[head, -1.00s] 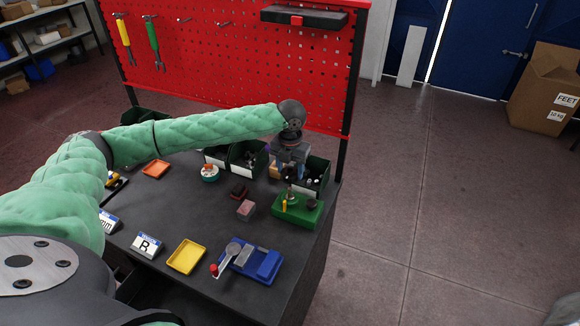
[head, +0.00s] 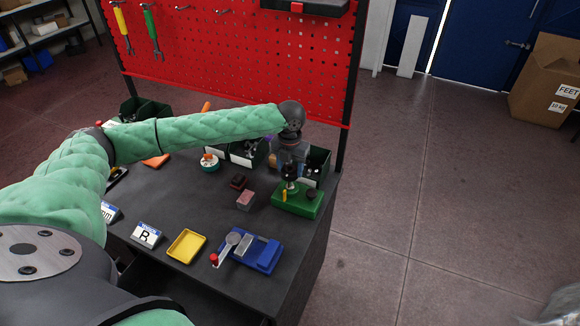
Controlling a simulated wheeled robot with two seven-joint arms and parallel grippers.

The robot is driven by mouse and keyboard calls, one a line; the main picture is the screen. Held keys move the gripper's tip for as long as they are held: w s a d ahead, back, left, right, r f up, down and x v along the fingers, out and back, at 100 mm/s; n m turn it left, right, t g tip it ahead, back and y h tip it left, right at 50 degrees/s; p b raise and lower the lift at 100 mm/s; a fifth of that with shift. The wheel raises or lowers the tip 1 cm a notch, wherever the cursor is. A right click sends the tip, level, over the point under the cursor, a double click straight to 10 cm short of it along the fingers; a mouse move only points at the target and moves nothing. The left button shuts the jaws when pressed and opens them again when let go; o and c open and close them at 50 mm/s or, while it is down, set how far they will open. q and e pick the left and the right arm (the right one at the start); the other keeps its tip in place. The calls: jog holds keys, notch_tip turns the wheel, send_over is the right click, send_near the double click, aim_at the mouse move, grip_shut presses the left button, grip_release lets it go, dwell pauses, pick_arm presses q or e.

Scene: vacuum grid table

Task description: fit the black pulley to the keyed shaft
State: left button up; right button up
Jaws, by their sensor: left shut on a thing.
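A green fixture block (head: 297,205) stands at the right side of the dark table. An upright metal shaft (head: 290,187) rises from it, with a small yellow piece (head: 284,195) beside it. My left gripper (head: 290,164) points down above the shaft. It is shut on a small dark thing that looks like the black pulley (head: 289,173), at or just above the shaft's top. I cannot tell whether the two touch, and the keyway is too small to see. A dark round knob-like part (head: 312,192) sits on the block's right. My right gripper is out of view.
Dark green bins (head: 318,165) stand behind the fixture. A pink block (head: 245,200), a blue fixture (head: 264,257) with a red-knobbed lever, a yellow tray (head: 186,246) and a "B" sign (head: 146,235) lie left and in front. The red pegboard (head: 230,60) rises behind.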

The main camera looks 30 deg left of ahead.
pick_arm(q)
jog(key=shift+p, duration=0.35)
dwell(0.8)
jog(key=shift+f, duration=0.15)
jog(key=shift+f, duration=0.1)
dwell(0.5)
jog(key=shift+f+p, duration=0.1)
jog(key=shift+p, duration=0.4)
dwell(0.4)
jog(key=shift+p, duration=0.35)
jog(key=shift+f, duration=0.1)
dwell(0.5)
jog(key=shift+f, duration=0.45)
dwell(0.5)
